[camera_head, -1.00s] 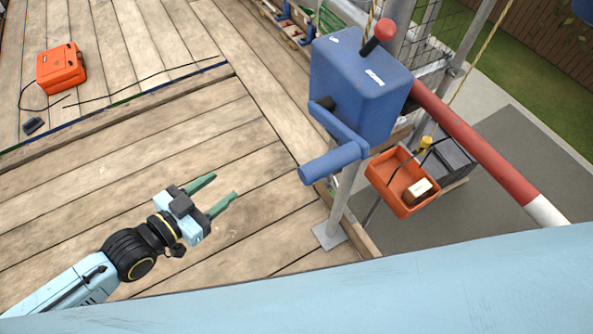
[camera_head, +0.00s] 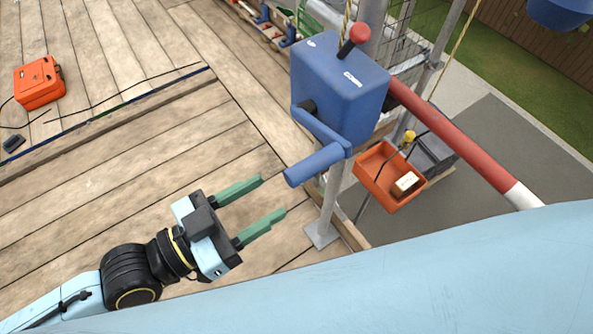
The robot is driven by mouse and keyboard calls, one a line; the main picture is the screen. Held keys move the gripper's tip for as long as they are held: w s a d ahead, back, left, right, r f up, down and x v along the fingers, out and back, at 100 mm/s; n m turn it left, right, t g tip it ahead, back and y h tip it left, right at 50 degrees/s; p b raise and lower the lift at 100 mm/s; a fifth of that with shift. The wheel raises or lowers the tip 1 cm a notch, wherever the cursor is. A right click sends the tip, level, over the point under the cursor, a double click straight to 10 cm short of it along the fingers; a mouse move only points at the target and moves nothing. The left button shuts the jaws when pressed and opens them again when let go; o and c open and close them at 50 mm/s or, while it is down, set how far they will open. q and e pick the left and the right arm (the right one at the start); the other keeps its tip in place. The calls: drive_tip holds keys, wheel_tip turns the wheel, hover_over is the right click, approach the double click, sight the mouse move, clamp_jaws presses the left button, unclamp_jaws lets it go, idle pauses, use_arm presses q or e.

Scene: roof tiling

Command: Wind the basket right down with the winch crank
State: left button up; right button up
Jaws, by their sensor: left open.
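The blue winch (camera_head: 341,88) is mounted on a grey post at the upper middle. Its crank arm (camera_head: 319,129) slopes down to the right, and the blue crank handle (camera_head: 318,164) points down to the left. A lever with a red knob (camera_head: 359,35) stands on top of the winch. The orange basket (camera_head: 388,176) hangs beyond the deck edge, right of the post, with a small pale block (camera_head: 405,183) in it. My left gripper (camera_head: 274,198) is open and empty, below and left of the crank handle, apart from it. My right gripper is not seen.
A red and white bar (camera_head: 462,139) runs from behind the winch to the right. A dark grey box (camera_head: 430,152) is beside the basket. An orange case (camera_head: 39,82) and a black cable lie on the wooden deck (camera_head: 130,180) at left. The deck around my gripper is clear.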

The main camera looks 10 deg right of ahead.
sight(297, 180)
use_arm(q)
drive_tip(key=shift+p+x, duration=0.5)
drive_tip(key=shift+x, duration=3.05)
clamp_jaws()
